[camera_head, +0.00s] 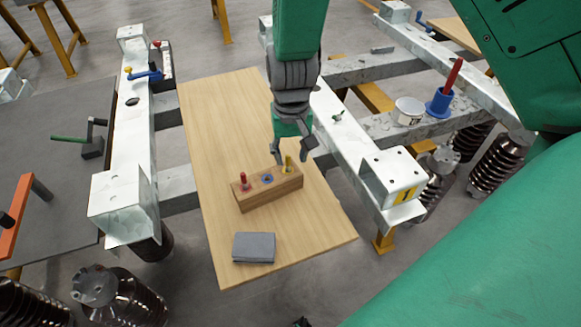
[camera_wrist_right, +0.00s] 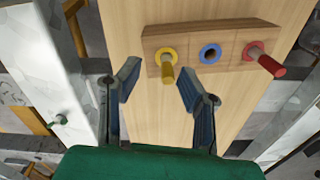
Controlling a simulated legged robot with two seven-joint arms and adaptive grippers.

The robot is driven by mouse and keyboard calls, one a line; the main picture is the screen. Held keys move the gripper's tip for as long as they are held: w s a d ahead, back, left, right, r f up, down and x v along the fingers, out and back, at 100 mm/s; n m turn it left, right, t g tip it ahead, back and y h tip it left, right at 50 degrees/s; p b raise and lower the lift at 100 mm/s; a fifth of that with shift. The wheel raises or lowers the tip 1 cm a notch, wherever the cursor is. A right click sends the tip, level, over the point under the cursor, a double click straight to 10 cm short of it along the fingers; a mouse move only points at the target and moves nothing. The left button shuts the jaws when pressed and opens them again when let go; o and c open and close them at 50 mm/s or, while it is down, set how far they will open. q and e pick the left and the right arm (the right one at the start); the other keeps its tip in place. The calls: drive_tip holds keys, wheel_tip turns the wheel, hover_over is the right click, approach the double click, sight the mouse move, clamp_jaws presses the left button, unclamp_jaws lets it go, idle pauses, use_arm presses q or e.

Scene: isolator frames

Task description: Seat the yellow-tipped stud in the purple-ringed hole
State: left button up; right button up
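The yellow-tipped stud (camera_head: 288,164) stands in the right end of a wooden block (camera_head: 262,197) on the wooden board. In the right wrist view the stud (camera_wrist_right: 167,74) stands in a yellow-ringed hole (camera_wrist_right: 166,55). The block's middle hole (camera_head: 267,179) is empty; its ring looks blue in the wrist view (camera_wrist_right: 210,53). I make out no clearly purple ring. A red stud (camera_head: 243,181) stands in the red-ringed hole. My right gripper (camera_head: 291,153) is open over the yellow end; its fingers (camera_wrist_right: 157,70) lie either side of the stud, apart from it. My left gripper is not in view.
The board (camera_head: 215,120) lies between two steel beams (camera_head: 131,140). A grey box (camera_head: 254,247) sits near its front edge. A blue holder (camera_head: 438,106) with a red rod and a white tin (camera_head: 408,111) stand at right. The board's far left is clear.

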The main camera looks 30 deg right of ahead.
drive_tip(key=shift+f, duration=0.7)
drive_tip(key=shift+w+a+f, duration=0.1)
drive_tip(key=shift+a+f, duration=0.1)
drive_tip(key=shift+a, duration=0.05)
drive_tip(key=shift+a+r, duration=0.15)
drive_tip(key=shift+a, duration=0.2)
clamp_jaws()
drive_tip(key=shift+d, duration=0.35)
